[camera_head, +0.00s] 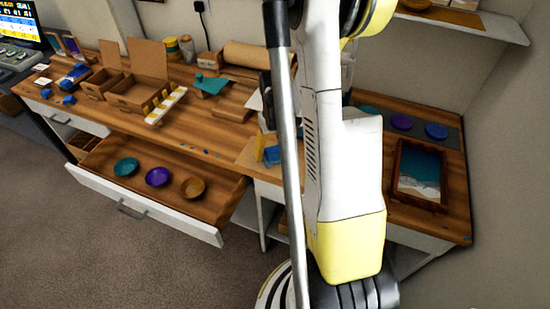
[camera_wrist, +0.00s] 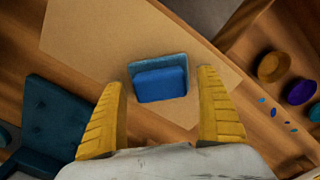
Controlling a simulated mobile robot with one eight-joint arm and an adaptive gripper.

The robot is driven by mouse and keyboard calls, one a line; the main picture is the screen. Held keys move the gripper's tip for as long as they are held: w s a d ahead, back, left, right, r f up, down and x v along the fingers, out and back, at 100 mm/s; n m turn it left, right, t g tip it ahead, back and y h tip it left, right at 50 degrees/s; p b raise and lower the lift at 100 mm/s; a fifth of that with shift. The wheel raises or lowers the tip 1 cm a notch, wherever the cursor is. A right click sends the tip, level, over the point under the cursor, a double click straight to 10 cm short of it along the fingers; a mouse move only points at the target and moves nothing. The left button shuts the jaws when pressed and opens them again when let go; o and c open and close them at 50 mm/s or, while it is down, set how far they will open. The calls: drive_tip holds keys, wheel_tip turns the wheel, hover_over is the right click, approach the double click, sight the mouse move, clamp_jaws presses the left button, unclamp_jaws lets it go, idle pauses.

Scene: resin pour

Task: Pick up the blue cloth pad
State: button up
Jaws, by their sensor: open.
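The blue cloth pad (camera_wrist: 162,84) lies on a tan sheet in the wrist view, with a teal edge showing along its far side and right side. My gripper (camera_wrist: 161,78) is open, its two yellow fingers apart on the left and right of the pad with gaps on both sides. Nothing is held. How high the fingers are above the pad is hard to tell. In the head view, the blue pad (camera_head: 271,155) shows small beside my arm, which hides part of the bench there.
The tan sheet (camera_wrist: 85,30) lies on the wooden bench. An open drawer (camera_head: 217,203) holds teal, purple and brown bowls. A dark teal tufted object (camera_wrist: 58,120) is left of my fingers. Cardboard boxes (camera_head: 135,92) stand at the back. A framed seascape (camera_head: 418,172) lies at right.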

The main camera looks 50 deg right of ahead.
sight(278, 149)
drive_tip(key=c, duration=1.4)
drive_tip(key=shift+r+p, duration=0.4)
drive_tip(key=shift+r, duration=0.15)
drive_tip(key=r+p, duration=0.1)
drive_tip(key=r, duration=0.1)
drive_tip(key=r+p, duration=0.1)
drive_tip(key=r, duration=0.1)
drive_tip(key=shift+s+d, duration=0.2)
drive_tip(key=shift+s, duration=0.2)
drive_tip(key=s+d+r+p, duration=0.4)
drive_tip(key=s+d+r, duration=0.15)
drive_tip(key=s, duration=0.45)
drive_tip(key=w+a+n, duration=0.1)
drive_tip(key=w+a, duration=0.5)
drive_tip(key=a, duration=0.4)
drive_tip(key=w+a+n, duration=0.2)
drive_tip(key=w+a, duration=0.4)
drive_tip(key=a, duration=0.5)
drive_tip(key=w+a+n+b, duration=0.1)
drive_tip(key=w+a, duration=0.5)
drive_tip(key=a, duration=0.4)
drive_tip(key=shift+w+a+f+n, duration=0.2)
drive_tip(key=shift+a+f+n, duration=0.05)
drive_tip(key=shift+n, duration=0.05)
